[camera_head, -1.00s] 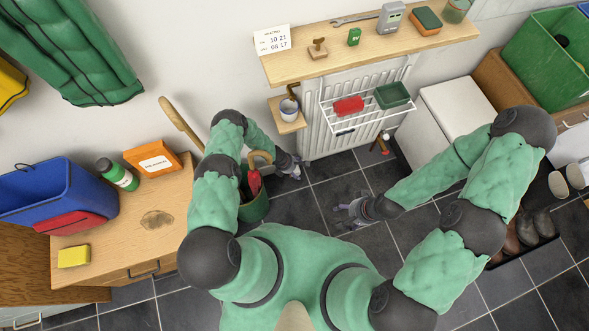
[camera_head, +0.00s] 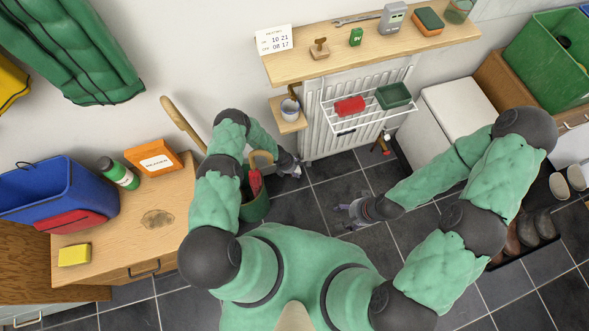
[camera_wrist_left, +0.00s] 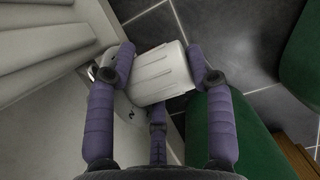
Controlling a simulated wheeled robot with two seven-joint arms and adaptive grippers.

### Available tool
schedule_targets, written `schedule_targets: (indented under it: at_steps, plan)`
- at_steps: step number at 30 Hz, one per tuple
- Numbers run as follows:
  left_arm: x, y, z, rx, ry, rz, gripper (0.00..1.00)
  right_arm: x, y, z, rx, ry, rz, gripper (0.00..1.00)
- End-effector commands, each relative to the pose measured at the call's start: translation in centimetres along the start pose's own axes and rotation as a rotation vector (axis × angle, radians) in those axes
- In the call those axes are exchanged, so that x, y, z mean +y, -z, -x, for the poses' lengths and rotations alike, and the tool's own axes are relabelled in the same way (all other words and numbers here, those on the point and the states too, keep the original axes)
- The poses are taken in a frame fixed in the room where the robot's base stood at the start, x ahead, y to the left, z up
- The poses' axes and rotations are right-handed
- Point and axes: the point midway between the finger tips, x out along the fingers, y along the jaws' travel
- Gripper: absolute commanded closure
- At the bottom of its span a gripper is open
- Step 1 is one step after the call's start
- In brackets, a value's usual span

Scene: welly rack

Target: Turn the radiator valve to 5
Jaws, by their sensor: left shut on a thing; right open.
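The radiator (camera_head: 325,112) stands against the wall under the wooden shelf. In the left wrist view the white ribbed radiator valve (camera_wrist_left: 158,75) sits between the fingers of my left gripper (camera_wrist_left: 164,66), which is shut on it. A small dark mark shows on the pale part below the knob, but I cannot read the setting. In the head view my left gripper (camera_head: 292,168) is low beside the radiator's left end, and the valve is hidden there. My right gripper (camera_head: 350,212) is open and empty above the tiled floor, apart from everything.
A green bin (camera_head: 254,207) with a red item stands close to my left gripper. A small wooden ledge (camera_head: 287,121) with a pot is above it. A white rack (camera_head: 366,116) hangs on the radiator. The middle floor is clear.

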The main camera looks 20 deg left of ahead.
Motion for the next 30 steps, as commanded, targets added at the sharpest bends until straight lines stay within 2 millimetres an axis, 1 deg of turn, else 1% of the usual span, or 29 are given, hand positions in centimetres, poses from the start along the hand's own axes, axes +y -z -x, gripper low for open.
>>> schedule_targets:
  at_steps: [1, 23, 24, 26, 30]
  plan:
    - [0.41, -0.82, 0.15, -0.016, -0.007, -0.011, 0.80, -0.01, 0.00, 0.02, 0.000, 0.000, 0.000, 0.32]
    - [0.71, -0.89, 0.26, -0.017, -0.012, -0.012, 0.80, -0.01, 0.00, 0.03, 0.000, 0.000, 0.000, 0.32]
    - [0.73, -0.88, 0.26, -0.017, -0.012, -0.012, 0.42, -0.01, 0.00, 0.03, 0.000, 0.000, 0.000, 0.32]
    - [0.76, -0.88, 0.27, -0.017, -0.013, -0.011, 0.25, -0.01, 0.00, 0.03, 0.000, 0.000, 0.000, 0.32]
    - [0.76, -0.75, 0.27, -0.016, -0.012, -0.009, 0.24, -0.01, 0.00, 0.03, 0.000, 0.000, 0.000, 0.32]
